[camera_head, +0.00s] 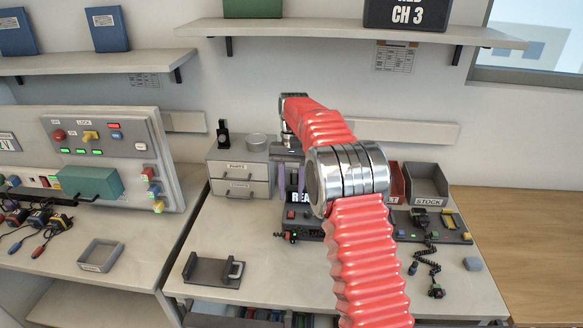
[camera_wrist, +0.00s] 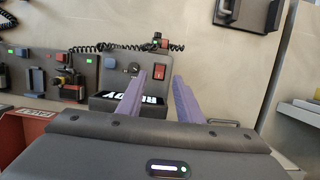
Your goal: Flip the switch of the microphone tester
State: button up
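The microphone tester (camera_head: 318,229) is a dark grey unit on the bench with a lit display reading "READY", partly hidden behind my arm in the head view. In the wrist view the tester (camera_wrist: 115,76) shows the display upside down, a small knob (camera_wrist: 134,68) and a red rocker switch (camera_wrist: 160,72). My gripper (camera_head: 291,192) has purple fingers and hangs just above and behind the tester. In the wrist view my gripper (camera_wrist: 160,80) is open and empty, its fingertips apart on either side of the red switch's line. I cannot tell whether they touch anything.
A drawer unit (camera_head: 240,187) stands left of the tester. A grey stock bin (camera_head: 426,188) and a red bin (camera_head: 397,182) stand behind it at right. A coiled-cord microphone (camera_head: 436,291) lies at the front right. An empty dark holder (camera_head: 207,272) sits front left.

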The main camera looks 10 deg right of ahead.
jog(key=v, duration=0.8)
jog(key=shift+w, duration=0.1)
dwell(0.3)
notch_tip(320, 180, down, 6)
jog(key=n+t, duration=0.1)
jog(key=s+r+n+t, duration=0.1)
jog(key=s+r+t, duration=0.2)
jog(key=s, duration=1.7)
jog(key=s+a+r+n+t+h, duration=0.1)
jog(key=s+r+t, duration=0.3)
jog(key=s, duration=1.5)
jog(key=shift+s+r+n, duration=0.3)
jog(key=shift+s+r, duration=0.1)
jog(key=shift+r, duration=1.15)
